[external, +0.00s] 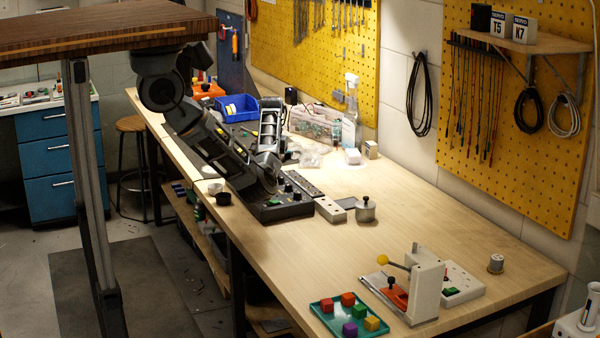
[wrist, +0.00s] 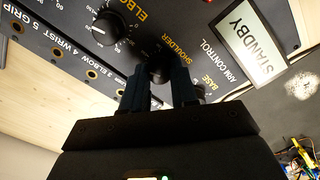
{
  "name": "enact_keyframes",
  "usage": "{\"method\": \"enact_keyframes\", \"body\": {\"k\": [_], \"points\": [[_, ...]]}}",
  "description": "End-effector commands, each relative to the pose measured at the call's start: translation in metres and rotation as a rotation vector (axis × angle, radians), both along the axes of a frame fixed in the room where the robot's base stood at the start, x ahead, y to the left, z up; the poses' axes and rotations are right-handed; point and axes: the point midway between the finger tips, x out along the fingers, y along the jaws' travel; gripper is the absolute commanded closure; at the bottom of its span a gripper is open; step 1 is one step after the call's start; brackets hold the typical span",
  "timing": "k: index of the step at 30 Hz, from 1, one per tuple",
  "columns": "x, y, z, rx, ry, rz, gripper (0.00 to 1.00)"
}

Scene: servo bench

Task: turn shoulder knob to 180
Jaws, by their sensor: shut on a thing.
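The black arm control panel (wrist: 185,22) fills the upper part of the wrist view, with labels ELBOW, SHOULDER and BASE. My gripper (wrist: 160,88) is shut on the dark shoulder knob (wrist: 158,72), which sits between the two fingertips below the SHOULDER label. Its pointer and the scale around it are hidden, so I cannot read its setting. In the external view my gripper (external: 268,182) reaches down to the panel (external: 285,210) on the bench; the fingertips are hard to make out there.
The elbow knob (wrist: 113,28) is close to my fingers on the left. A display (wrist: 252,40) reads STANDBY. A teal tray (external: 318,308) holds several colored blocks.

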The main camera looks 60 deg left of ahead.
Motion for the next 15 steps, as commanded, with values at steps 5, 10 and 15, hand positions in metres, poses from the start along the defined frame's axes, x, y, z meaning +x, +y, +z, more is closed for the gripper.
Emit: {"method": "enact_keyframes", "body": {"k": [5, 10, 15], "points": [[0.0013, -0.0012, 0.0011, -0.001, -0.002, -0.169, 1.00], [0.0012, -0.0012, 0.0011, -0.001, -0.002, -0.330, 1.00], [0.0011, -0.0012, 0.0011, -0.001, -0.002, -0.492, 1.00]]}}
